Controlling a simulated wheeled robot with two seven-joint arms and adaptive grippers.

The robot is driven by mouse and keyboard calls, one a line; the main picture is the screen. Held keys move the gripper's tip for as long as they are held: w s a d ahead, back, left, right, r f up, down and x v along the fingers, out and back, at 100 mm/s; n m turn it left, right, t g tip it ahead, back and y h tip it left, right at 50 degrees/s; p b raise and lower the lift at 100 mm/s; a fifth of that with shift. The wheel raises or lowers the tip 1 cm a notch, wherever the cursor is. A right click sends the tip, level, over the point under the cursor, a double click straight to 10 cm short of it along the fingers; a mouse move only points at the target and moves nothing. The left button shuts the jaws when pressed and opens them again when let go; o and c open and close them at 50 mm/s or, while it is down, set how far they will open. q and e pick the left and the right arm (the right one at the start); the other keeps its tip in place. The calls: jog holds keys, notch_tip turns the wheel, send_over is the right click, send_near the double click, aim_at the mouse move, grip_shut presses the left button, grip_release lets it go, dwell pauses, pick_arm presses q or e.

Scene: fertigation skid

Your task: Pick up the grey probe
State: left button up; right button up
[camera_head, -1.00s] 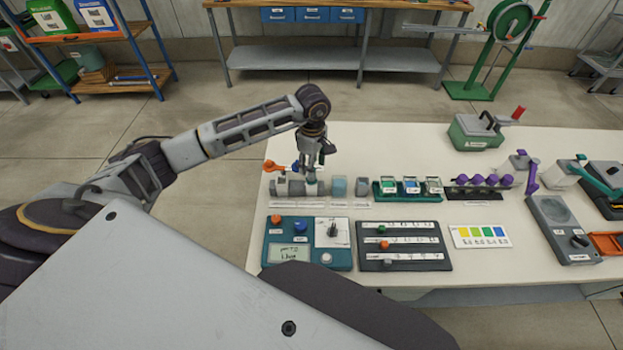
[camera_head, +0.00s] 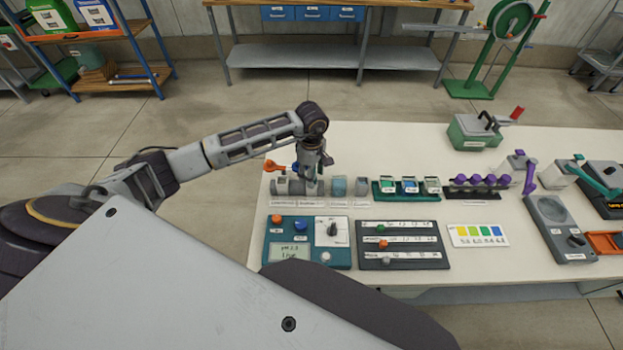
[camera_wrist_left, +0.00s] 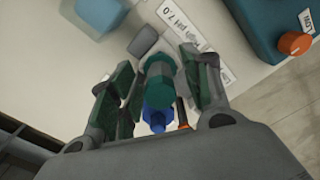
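My left gripper (camera_head: 312,184) is low over the probe row at the table's back left in the head view. In the left wrist view its fingers (camera_wrist_left: 163,80) are apart, on either side of a teal-capped upright piece. A blue piece (camera_wrist_left: 157,120) and an orange piece (camera_wrist_left: 183,114) are nearer the palm. In the head view the orange probe (camera_head: 271,165) shows left of my gripper, which hides much of the row. My right gripper is not in view.
A pale blue cup (camera_head: 339,186) stands just right of my gripper; it also shows in the left wrist view (camera_wrist_left: 100,14). A teal meter box (camera_head: 278,251) and a dark slider panel (camera_head: 404,265) lie in front.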

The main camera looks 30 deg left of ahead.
pick_arm(q)
jog(key=c, duration=1)
grip_shut()
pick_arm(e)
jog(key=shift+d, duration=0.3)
pick_arm(q)
jog(key=shift+r, duration=0.15)
notch_tip(320, 180, up, 10)
jog(key=shift+f+b, duration=0.15)
jog(key=shift+b, duration=0.65)
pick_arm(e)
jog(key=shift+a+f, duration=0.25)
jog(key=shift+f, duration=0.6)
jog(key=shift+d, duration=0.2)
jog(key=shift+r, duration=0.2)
